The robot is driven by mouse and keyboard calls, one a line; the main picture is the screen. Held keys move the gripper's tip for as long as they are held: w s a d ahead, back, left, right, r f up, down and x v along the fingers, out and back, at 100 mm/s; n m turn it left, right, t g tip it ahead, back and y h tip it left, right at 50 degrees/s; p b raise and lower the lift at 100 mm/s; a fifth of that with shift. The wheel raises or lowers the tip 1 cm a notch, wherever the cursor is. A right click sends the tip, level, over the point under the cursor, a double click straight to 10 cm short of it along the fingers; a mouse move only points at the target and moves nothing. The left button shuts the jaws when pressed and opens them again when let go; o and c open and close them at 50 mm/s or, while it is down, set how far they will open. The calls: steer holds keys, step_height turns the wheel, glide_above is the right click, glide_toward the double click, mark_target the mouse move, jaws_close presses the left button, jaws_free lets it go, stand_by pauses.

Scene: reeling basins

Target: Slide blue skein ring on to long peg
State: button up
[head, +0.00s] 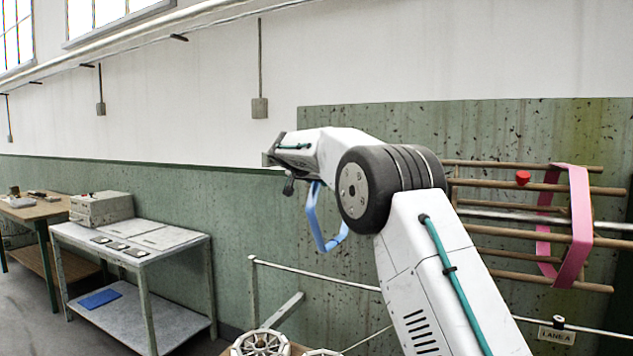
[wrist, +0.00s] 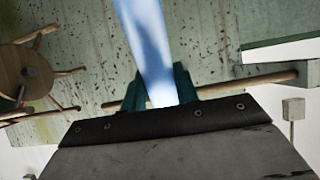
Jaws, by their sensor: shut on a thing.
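The blue skein ring (head: 312,215) hangs from my gripper (head: 290,184) in the head view, in front of the green wall. In the wrist view my gripper's teal fingers (wrist: 158,88) are shut on the blue band (wrist: 146,40), which runs out of the top of the picture. A long wooden peg (wrist: 245,84) crosses behind the fingers and band in the wrist view. I cannot tell whether the ring is around it. Wooden pegs (head: 545,187) show at the right in the head view; my arm hides their left ends.
A pink ring (head: 580,220) hangs around wooden bars at the right, near a red knob (head: 522,177). A white rail (head: 300,271) runs below my gripper. White spoked wheels (head: 261,343) stand at the bottom. A grey bench (head: 180,246) is at left.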

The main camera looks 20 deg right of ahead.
steer(key=shift+f, duration=0.65)
steer(key=o, duration=1.4)
steer(key=shift+v, duration=5.5)
